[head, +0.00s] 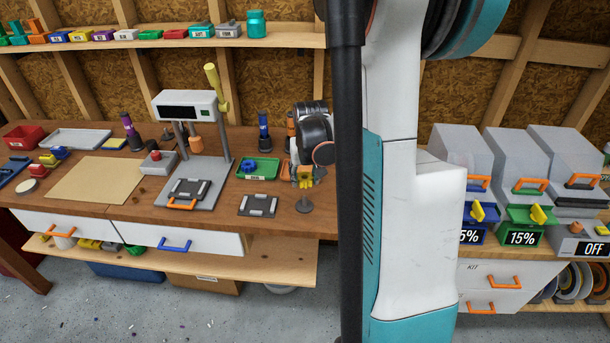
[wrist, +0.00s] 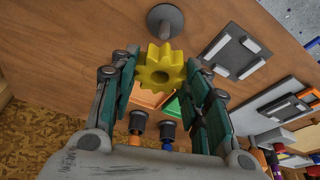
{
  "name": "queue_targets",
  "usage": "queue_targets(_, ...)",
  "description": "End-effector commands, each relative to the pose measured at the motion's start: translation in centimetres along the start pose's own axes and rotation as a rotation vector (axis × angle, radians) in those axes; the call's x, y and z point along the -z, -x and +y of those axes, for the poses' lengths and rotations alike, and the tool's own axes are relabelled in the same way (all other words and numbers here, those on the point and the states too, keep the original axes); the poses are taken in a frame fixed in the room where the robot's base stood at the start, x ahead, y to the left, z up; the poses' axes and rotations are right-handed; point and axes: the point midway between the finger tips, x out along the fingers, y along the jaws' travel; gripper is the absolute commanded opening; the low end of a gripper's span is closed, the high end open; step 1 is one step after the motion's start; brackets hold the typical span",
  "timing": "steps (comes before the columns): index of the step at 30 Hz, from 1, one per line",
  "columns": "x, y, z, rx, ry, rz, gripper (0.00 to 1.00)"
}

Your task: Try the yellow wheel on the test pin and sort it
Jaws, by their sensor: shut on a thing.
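The yellow wheel (wrist: 160,70), a toothed gear with a centre hole, is held between the fingertips of my gripper (wrist: 161,68). In the head view the wheel (head: 305,182) shows under my gripper (head: 304,174), just above a grey round-based stand (head: 304,206) that looks like the test pin. The stand's base (wrist: 165,20) is beyond the wheel in the wrist view. I cannot tell whether wheel and pin touch. A green tray (head: 243,174) holds a blue wheel (head: 249,165). An orange tray (head: 286,168) beside it is partly hidden by my gripper.
A grey plate (head: 259,206) lies left of the stand. A press-like device (head: 186,105) stands further left, near a tan mat (head: 96,178). The bench's front edge is close to the stand.

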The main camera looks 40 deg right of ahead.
Motion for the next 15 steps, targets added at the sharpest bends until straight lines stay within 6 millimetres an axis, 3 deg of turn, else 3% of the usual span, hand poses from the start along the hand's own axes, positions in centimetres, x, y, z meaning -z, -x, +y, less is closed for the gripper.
queue_targets(15, -1.2, -3.7, 0.0, 0.0, 0.0, 0.0, 0.23)
